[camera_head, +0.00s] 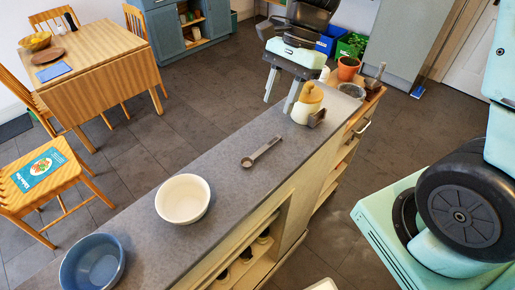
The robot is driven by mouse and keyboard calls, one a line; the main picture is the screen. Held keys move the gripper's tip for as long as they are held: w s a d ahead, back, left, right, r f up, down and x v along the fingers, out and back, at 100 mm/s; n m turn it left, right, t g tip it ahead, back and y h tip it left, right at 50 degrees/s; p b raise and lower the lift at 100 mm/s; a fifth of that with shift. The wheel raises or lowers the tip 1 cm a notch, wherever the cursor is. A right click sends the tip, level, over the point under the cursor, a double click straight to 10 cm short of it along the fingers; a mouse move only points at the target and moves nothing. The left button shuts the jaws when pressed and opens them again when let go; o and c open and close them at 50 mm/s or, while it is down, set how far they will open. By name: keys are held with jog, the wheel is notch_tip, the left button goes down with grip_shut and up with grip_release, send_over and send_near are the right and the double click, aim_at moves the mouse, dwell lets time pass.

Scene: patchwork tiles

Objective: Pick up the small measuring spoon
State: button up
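A grey measuring spoon (262,151) lies flat on the dark grey counter (230,138). Its bowl end points to the lower left and its handle to the upper right. My gripper (281,97) is above and beyond the spoon in the picture, near the far end of the counter. Its two fingers point down and are spread apart, with nothing seen between them. The gripper is apart from the spoon, and its exact height above the counter is hard to tell.
A yellow-lidded white jar (305,105) and a small brownish-grey object (317,118) stand close to my gripper. A white bowl (183,199) and a blue bowl (93,263) stand nearer on the counter. A terracotta pot (348,68) is at the far end. The counter around the spoon is clear.

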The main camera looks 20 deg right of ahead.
send_near(267, 146)
jog(key=shift+w+a+f+p, duration=0.15)
jog(key=shift+a+f, duration=0.15)
jog(key=shift+f, duration=0.2)
jog(key=shift+a+f+p, duration=0.15)
jog(key=shift+a+f, duration=0.15)
jog(key=shift+f, duration=0.2)
jog(key=shift+s+d+p+x, duration=0.15)
jog(key=shift+p+x, duration=0.25)
jog(key=shift+x, duration=0.95)
jog(key=shift+s+d+p+x, duration=0.1)
jog(key=shift+p+x, duration=0.25)
jog(key=shift+x, duration=0.95)
grip_shut()
